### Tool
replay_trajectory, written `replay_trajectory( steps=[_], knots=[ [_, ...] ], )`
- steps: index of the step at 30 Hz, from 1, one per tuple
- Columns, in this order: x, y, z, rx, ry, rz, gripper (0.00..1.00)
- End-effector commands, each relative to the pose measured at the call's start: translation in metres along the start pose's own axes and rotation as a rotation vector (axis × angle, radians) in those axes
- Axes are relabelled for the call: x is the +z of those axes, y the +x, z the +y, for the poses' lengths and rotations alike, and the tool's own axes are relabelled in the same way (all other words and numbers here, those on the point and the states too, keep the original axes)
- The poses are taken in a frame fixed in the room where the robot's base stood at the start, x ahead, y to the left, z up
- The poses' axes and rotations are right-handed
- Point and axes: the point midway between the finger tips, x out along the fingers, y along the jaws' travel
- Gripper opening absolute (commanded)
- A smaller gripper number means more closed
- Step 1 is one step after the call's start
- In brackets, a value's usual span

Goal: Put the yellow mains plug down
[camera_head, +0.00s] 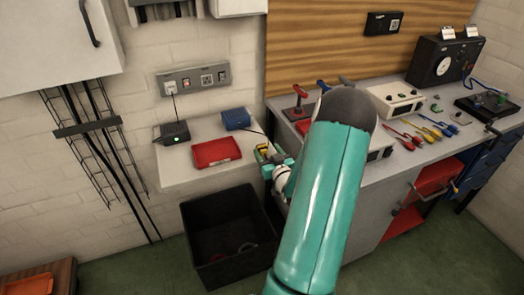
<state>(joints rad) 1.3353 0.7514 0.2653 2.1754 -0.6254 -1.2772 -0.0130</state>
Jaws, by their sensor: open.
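My gripper (267,157) is at the right end of the low white shelf (180,174), partly behind my teal arm. Its jaws are open. A small yellow piece, which looks like the yellow mains plug (262,149), shows right at the jaws. It is too small to tell whether it touches the fingers or rests on the shelf. A dark cable runs from near the blue box (236,119) toward it.
A red tray (216,152) and a black adapter with a green light (174,133) sit on the shelf. A wall socket strip (194,80) is above. A black crate (228,244) stands below. The workbench (348,185) at right holds tools and instruments.

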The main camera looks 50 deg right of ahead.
Motion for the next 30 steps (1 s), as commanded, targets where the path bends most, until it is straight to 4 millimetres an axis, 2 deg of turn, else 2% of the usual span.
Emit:
replay_trajectory(
  steps=[6,10,15,17,22,24,30],
  knots=[
    [0.002,0.033,-0.005,0.001,0.0,0.002,0.64],
    [0.002,0.04,-0.005,0.002,-0.001,0.001,0.64],
    [0.002,0.04,-0.006,0.002,0.0,0.001,0.64],
    [0.002,0.04,-0.006,0.002,0.0,0.001,0.54],
    [0.002,0.04,-0.006,0.001,0.0,0.001,0.2],
    [0.002,0.04,-0.006,0.001,0.0,0.001,0.12],
    [0.002,0.04,-0.006,0.001,0.0,0.001,0.11]
  ],
)
